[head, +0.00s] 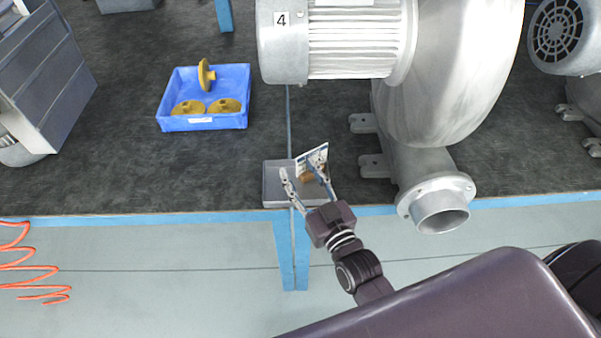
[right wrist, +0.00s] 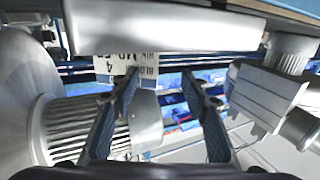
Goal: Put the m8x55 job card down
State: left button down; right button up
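The job card (head: 312,157), white with dark print, stands tilted at the grey tray (head: 272,187) on the bench's front edge. It also shows in the right wrist view (right wrist: 122,66), with upside-down print including a 4 and what reads as M8; the rest is partly covered. My right gripper (head: 305,173) is at the tray with its fingers spread wide. One finger overlaps the card; I cannot tell whether they touch. The other finger is well apart from it. In the right wrist view the gap between the fingers (right wrist: 160,88) holds nothing. My left gripper is out of view.
A large grey blower (head: 430,110) marked 4 stands right of the tray, its outlet flange close by. A blue bin (head: 205,123) with yellow parts stands to the left. Dark bench surface (head: 120,175) is clear around the bin. An orange coiled hose (head: 35,268) hangs at lower left.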

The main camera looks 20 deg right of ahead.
jog(key=o, duration=1.1)
jog(key=shift+c, duration=0.2)
jog(key=shift+s, duration=0.1)
jog(key=s+d+b, duration=0.1)
jog(key=s, duration=1)
jog(key=shift+s+d, duration=0.2)
jog(key=shift+s, duration=0.2)
jog(key=s+f+g, duration=0.3)
jog(key=f, duration=0.8)
jog(key=s+f+g, duration=0.2)
jog(key=f, duration=0.9)
jog(key=s+f+g, duration=0.3)
jog(key=f, duration=0.8)
jog(key=s+d+f+g+h, duration=0.1)
jog(key=s+d+f+g, duration=0.2)
jog(key=s+f, duration=0.7)
jog(key=s+d+f+n+g+h, duration=0.1)
jog(key=s+d+f+g, duration=0.2)
jog(key=s+f, duration=0.7)
jog(key=s+g, duration=0.2)
jog(key=shift+s+f+g, duration=0.2)
jog(key=shift+s+g, duration=0.05)
jog(key=shift+g, duration=0.15)
